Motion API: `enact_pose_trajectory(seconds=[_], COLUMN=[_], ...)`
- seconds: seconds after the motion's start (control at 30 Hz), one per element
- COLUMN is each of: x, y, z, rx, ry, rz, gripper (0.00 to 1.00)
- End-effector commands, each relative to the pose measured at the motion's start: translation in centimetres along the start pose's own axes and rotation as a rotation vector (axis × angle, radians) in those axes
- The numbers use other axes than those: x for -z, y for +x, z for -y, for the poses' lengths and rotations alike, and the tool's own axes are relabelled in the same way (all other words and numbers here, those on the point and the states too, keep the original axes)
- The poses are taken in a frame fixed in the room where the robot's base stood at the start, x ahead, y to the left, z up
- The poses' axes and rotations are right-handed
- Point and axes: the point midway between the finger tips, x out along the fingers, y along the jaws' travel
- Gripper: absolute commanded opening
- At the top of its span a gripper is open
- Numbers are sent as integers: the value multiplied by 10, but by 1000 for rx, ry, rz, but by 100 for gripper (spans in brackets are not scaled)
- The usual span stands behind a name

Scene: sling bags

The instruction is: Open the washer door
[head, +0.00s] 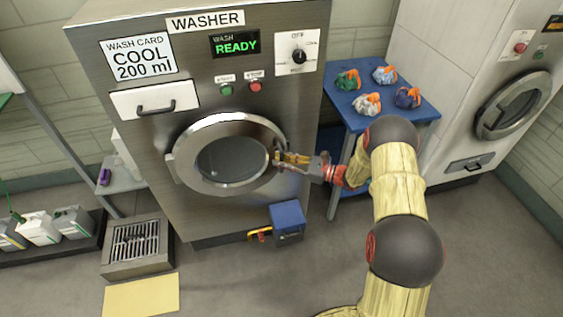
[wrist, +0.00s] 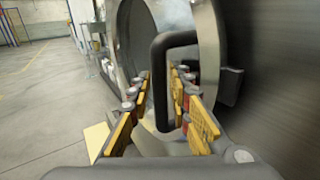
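The steel washer (head: 245,110) stands at centre left in the head view. Its round glass door (head: 228,160) has a metal ring and faces the room; I cannot tell whether it is fully closed or slightly ajar. The dark door handle (wrist: 159,90) is a loop at the door's right side, also in the head view (head: 278,158). My gripper (wrist: 160,78) is at this handle, with yellow-padded fingers on either side of its upright bar. The fingertips are close to the bar, but contact is not clear. It also shows in the head view (head: 284,158).
A blue table (head: 345,105) with several small bags stands right of the washer. A blue box (head: 287,218) sits low at the washer's front. A grated floor box (head: 137,245) and a yellow mat (head: 141,296) lie at front left. Floor before the door is mostly clear.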

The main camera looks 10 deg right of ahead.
Motion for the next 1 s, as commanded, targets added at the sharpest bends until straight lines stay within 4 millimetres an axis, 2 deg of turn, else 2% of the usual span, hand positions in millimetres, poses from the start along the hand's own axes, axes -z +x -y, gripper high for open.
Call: enact_pose_trajectory(seconds=[0.2,0.53,1.0], x=[0,0,0], y=[0,0,0], z=[0,0,0], rx=[0,0,1], ry=[0,0,0], rz=[0,0,-1], gripper=[19,0,0])
